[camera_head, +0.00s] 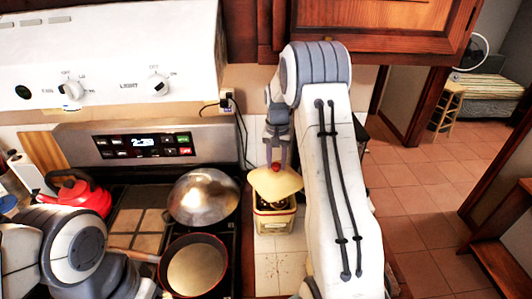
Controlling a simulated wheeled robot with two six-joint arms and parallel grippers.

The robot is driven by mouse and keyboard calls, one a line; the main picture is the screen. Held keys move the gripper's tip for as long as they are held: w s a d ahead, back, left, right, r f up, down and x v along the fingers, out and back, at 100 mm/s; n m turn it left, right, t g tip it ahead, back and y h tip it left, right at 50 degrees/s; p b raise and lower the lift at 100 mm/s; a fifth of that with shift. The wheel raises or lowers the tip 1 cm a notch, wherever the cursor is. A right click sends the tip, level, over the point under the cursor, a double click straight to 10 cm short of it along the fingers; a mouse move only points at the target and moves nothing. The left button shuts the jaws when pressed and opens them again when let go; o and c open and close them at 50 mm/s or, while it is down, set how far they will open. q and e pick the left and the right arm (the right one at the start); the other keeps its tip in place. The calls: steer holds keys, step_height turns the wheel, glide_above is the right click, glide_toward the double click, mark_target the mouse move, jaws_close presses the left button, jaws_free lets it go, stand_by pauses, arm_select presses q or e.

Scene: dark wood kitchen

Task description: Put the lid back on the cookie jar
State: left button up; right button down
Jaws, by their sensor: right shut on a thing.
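The cookie jar (273,222) is a pale yellow container on the white tiled counter, to the right of the stove. Its mouth is partly uncovered and dark contents show inside. The pale yellow lid (275,184) with a red knob is above the jar, tilted, and covers the back part of the opening; I cannot tell whether it touches the rim. My right gripper (275,163) is shut on the lid at its red knob, from above. My left arm comes in at the lower left over the stove; its gripper's fingers cannot be made out.
A red kettle (80,194), a metal domed lid (203,197) and a frying pan (194,270) are on the stove left of the jar. The tiled counter in front of the jar (275,266) is clear except for crumbs. A wall outlet with cords is behind.

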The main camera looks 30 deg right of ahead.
mark_target(275, 172)
steer(key=shift+w+f, duration=0.1)
steer(key=shift+w, duration=0.05)
steer(key=shift+f, duration=0.1)
step_height(275, 172, down, 2)
steer(key=shift+w+a+b, duration=0.15)
steer(key=shift+b, duration=0.85)
steer(key=shift+f+b, duration=0.75)
steer(key=shift+f, duration=0.1)
steer(key=shift+f+b, duration=0.6)
steer(key=shift+f, duration=0.5)
steer(key=shift+s, duration=0.25)
steer(key=shift+f+p, duration=0.1)
steer(key=shift+p, duration=0.25)
